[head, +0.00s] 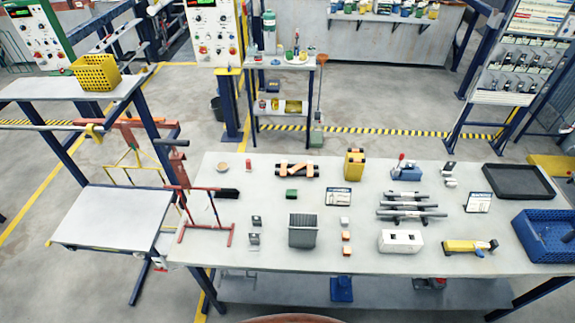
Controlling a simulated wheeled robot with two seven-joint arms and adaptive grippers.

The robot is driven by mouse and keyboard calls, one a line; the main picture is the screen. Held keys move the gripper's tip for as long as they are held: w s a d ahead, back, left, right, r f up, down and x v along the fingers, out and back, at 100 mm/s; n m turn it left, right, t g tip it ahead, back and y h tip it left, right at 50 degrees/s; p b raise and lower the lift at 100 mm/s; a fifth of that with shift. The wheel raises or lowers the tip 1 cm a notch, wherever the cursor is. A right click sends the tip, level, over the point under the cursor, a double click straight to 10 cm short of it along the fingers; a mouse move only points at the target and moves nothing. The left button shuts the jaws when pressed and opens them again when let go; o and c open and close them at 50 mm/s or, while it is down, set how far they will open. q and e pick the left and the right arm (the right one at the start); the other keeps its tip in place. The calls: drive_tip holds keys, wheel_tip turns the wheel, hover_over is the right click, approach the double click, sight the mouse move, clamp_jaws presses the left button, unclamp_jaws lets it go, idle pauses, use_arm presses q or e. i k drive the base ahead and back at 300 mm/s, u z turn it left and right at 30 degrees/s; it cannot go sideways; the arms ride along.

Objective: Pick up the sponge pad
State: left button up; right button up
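A small dark green block (291,194), which looks like the sponge pad, lies flat on the grey worktable (385,262). It sits left of the table's middle, behind a grey ribbed bin (303,231) and in front of an orange and black item (296,170). Nothing covers it. Neither of my grippers is in the head view.
A red wire stand (207,217) with a black brush is at the table's left end. A blue crate (545,237) and a black tray (518,181) are at the right. Grey tubes (411,205) and a white block (400,241) lie right of centre.

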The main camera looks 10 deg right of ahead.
sight(249, 167)
drive_tip(key=z, duration=0.5)
drive_tip(key=i, duration=0.7)
drive_tip(key=u, duration=1.25)
